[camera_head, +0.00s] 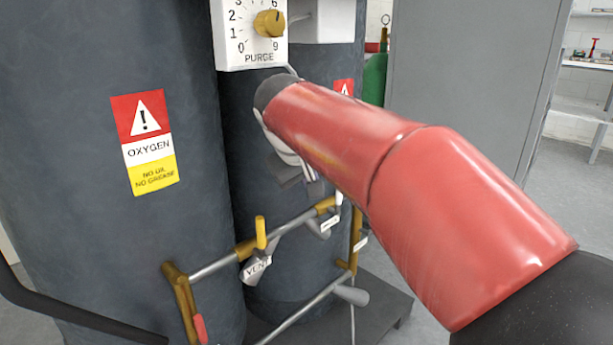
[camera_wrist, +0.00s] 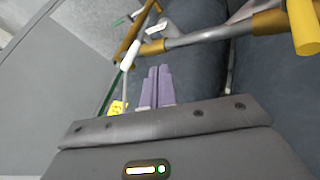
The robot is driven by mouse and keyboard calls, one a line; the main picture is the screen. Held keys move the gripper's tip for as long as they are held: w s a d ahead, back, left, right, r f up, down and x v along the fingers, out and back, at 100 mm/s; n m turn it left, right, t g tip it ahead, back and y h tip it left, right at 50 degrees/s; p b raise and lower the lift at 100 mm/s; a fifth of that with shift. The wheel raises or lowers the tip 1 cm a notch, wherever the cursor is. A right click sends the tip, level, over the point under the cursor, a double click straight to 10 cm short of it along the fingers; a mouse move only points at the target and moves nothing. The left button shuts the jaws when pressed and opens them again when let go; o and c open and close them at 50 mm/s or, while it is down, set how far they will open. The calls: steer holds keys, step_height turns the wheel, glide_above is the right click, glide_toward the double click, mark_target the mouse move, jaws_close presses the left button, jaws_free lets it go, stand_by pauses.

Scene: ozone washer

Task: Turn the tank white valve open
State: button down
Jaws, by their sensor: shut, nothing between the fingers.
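The white valve handle (camera_wrist: 131,54) shows in the wrist view as a short pale lever beside the brass fitting on the pipe, up and left of my fingertips. In the head view, a small part of it (camera_head: 338,198) shows just right of my fingers. My gripper (camera_wrist: 158,68) has its purple fingers together with nothing between them. It also shows in the head view (camera_head: 316,190), mostly hidden behind my red arm, above the pipes. The fingertips look apart from the handle. I cannot tell the exact depth between them.
A lower pipe (camera_head: 306,308) runs below. The dark oxygen tank (camera_head: 90,90) stands at left, and a grey cabinet (camera_head: 460,70) stands behind. Open floor (camera_head: 575,200) shows at right.

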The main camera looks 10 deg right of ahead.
steer(key=w+d+f, duration=0.4)
steer(key=d, duration=0.1)
steer(key=shift+w+f+b, duration=0.15)
steer(key=shift+b, duration=0.2)
steer(key=shift+p, duration=0.3)
steer(key=shift+w+d+r+y+p, duration=0.1)
steer(key=shift+d+r+y+p, duration=0.15)
steer(key=shift+p, duration=0.4)
